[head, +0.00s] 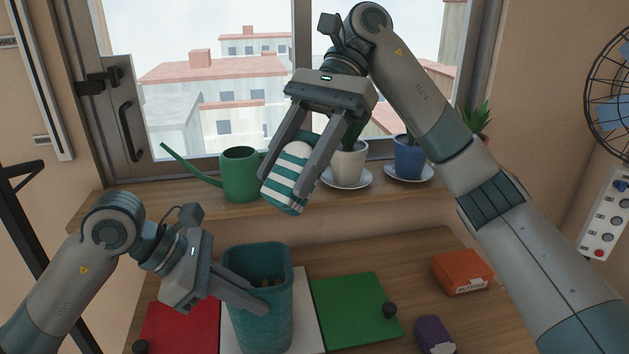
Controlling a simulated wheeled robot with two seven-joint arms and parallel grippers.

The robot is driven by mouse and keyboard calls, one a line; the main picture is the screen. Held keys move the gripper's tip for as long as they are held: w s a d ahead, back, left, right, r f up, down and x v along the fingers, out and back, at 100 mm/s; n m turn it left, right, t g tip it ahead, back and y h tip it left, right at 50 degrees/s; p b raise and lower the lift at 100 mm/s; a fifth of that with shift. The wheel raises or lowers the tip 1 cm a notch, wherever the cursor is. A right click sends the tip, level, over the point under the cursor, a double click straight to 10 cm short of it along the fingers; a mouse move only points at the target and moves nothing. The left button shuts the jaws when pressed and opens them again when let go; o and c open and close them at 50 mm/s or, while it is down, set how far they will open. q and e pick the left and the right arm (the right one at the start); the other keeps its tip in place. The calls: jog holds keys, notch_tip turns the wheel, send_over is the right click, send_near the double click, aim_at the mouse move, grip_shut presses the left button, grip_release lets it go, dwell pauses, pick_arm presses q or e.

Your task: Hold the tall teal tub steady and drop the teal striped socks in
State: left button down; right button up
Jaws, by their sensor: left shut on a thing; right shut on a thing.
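The tall teal tub (262,325) stands upright on a white mat on the table, with some brownish contents just visible inside. My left gripper (256,305) is shut on the tub's wall near its rim, with one finger across the outside. My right gripper (292,190) is shut on the teal striped socks (287,178), a rolled teal-and-white bundle. It holds them in the air above the tub, a little to the right of its opening in the picture and in front of the window sill. Part of the bundle is hidden by the fingers.
A red mat (185,325) lies left of the tub and a green mat (352,308) right of it. A purple bundle (434,335) and an orange box (462,271) lie further right. A green watering can (240,174) and potted plants stand on the sill.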

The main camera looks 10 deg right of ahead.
pick_arm(q)
jog(key=shift+a+f, duration=0.1)
pick_arm(e)
jog(key=w+a+f+t+h, duration=0.3)
jog(key=w+a+h, duration=0.15)
jog(key=a, duration=0.65)
jog(key=s+d+f+n+t+h, duration=0.2)
jog(key=d+f+n, duration=0.2)
jog(key=d+f, duration=0.1)
jog(key=shift+s+f+n+t+h, duration=0.2)
jog(key=shift+f+n+t+h, duration=0.2)
jog(key=shift+f, duration=0.5)
jog(key=shift+f, duration=0.15)
jog(key=shift+f, duration=3.35)
